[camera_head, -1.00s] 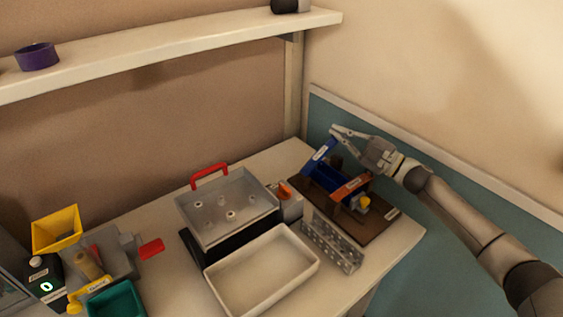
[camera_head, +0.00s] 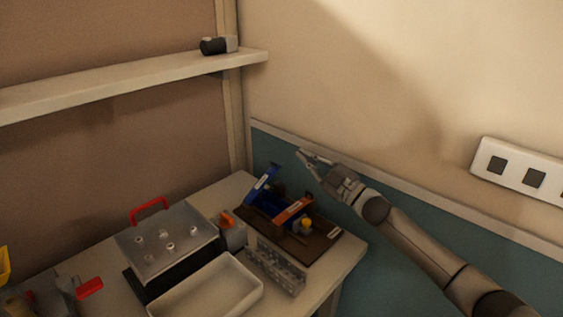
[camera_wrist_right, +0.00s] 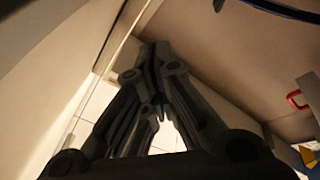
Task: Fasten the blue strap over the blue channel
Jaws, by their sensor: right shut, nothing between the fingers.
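The blue strap (camera_head: 263,183) with a white label stands raised and tilted at the left end of the blue channel (camera_head: 266,208). The channel sits on a dark brown board (camera_head: 324,241) at the table's back right corner. An orange strap (camera_head: 293,211) with a pale label lies beside the channel, near a yellow part (camera_head: 306,225). My right gripper (camera_head: 302,154) is shut and empty, above and right of the raised strap, apart from it. Its closed fingers (camera_wrist_right: 157,62) fill the middle of the wrist view. My left gripper is out of view.
A perforated grey block (camera_head: 275,271) stands in front of the board. A white tray (camera_head: 256,301) and a grey box with a red handle (camera_head: 150,210) are to the left. The wall with a teal lower panel (camera_head: 380,248) is close behind my right arm.

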